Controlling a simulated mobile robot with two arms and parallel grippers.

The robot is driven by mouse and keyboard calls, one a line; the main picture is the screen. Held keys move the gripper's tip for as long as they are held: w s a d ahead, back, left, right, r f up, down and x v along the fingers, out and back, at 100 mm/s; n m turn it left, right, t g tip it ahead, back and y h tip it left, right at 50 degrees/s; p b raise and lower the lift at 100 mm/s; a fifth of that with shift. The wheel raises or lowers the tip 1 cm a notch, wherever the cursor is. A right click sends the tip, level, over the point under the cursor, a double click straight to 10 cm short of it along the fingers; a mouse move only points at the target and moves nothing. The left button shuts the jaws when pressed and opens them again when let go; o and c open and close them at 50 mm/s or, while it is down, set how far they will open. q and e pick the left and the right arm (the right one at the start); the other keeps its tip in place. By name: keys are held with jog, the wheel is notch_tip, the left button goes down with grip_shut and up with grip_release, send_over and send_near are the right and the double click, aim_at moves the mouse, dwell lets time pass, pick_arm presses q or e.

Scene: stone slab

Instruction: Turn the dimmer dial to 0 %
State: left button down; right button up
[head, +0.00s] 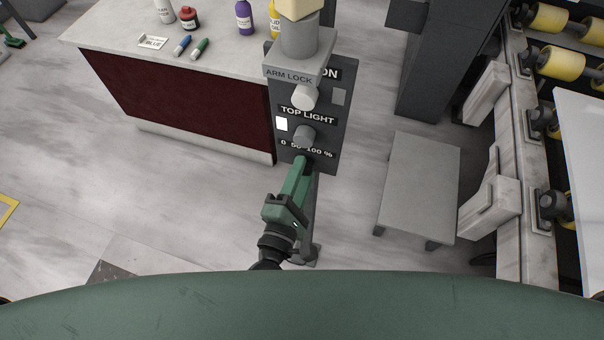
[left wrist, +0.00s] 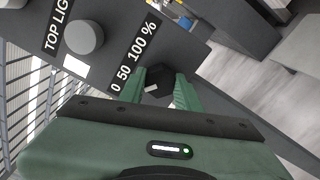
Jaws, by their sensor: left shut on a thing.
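The dark dimmer dial (left wrist: 158,80) sticks out of the grey control panel (left wrist: 195,47), beside the "0 50 100 %" scale, in the left wrist view. My left gripper (left wrist: 160,84) has its green fingers on either side of the dial and is shut on it. In the head view my left gripper (head: 305,163) reaches up to the panel just below the scale (head: 306,149), and its fingers hide most of the dial. I cannot read which mark the dial points to. My right gripper is in neither view.
A round grey knob (head: 304,136) sits under the "TOP LIGHT" label, just above the scale, next to a lit white square (head: 281,124). A paler knob (head: 304,97) is higher up. A counter (head: 110,35) with bottles stands left; a grey bench (head: 420,180) stands right.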

pick_arm(q)
jog(key=shift+n, duration=0.6)
jog(key=c, duration=1)
grip_release()
jog(key=b+v, duration=0.3)
jog(key=v, duration=0.5)
jog(key=shift+w, duration=0.1)
